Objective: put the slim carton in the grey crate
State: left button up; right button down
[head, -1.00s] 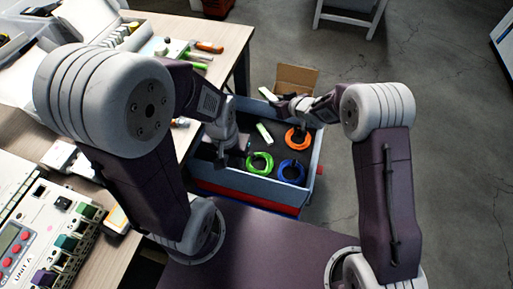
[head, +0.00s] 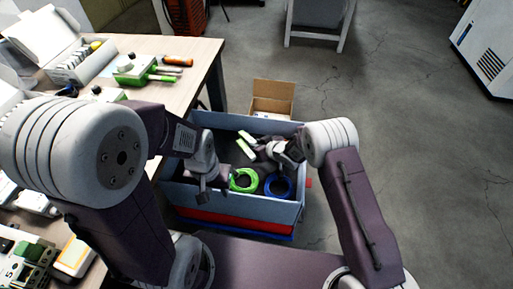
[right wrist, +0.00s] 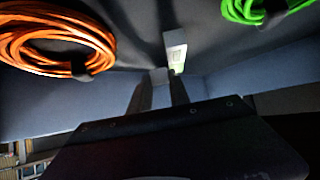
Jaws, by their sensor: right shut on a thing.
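The grey crate (head: 235,207), blue-grey with a dark inside, stands beside the table. My right gripper (head: 262,151) is inside it, shut on a slim pale carton (head: 247,138) that sticks out to its left. Another pale slim piece (head: 244,151) lies just below the carton in the head view, close to it. In the right wrist view a pale, labelled carton end (right wrist: 175,48) shows by the fingertips (right wrist: 160,80); whether it touches the floor I cannot tell. My left gripper (head: 203,192) hangs at the crate's left side; its jaws are too small to read.
A green coil (head: 243,180) and a blue coil (head: 278,186) lie in the crate; an orange coil (right wrist: 50,40) shows in the right wrist view. An open cardboard box (head: 273,97) stands behind. The cluttered table (head: 190,82) borders the left. Open floor lies right.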

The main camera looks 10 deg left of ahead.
jog(key=shift+f, duration=0.15)
jog(key=shift+f, duration=0.15)
jog(key=c, duration=1.2)
grip_release()
jog(key=shift+c, duration=0.2)
jog(key=shift+s+d+r+p, duration=0.1)
jog(key=shift+r+p, duration=0.25)
jog(key=shift+r, duration=0.05)
jog(key=p+v, duration=0.5)
jog(key=v, duration=0.6)
jog(key=shift+s+d, duration=0.2)
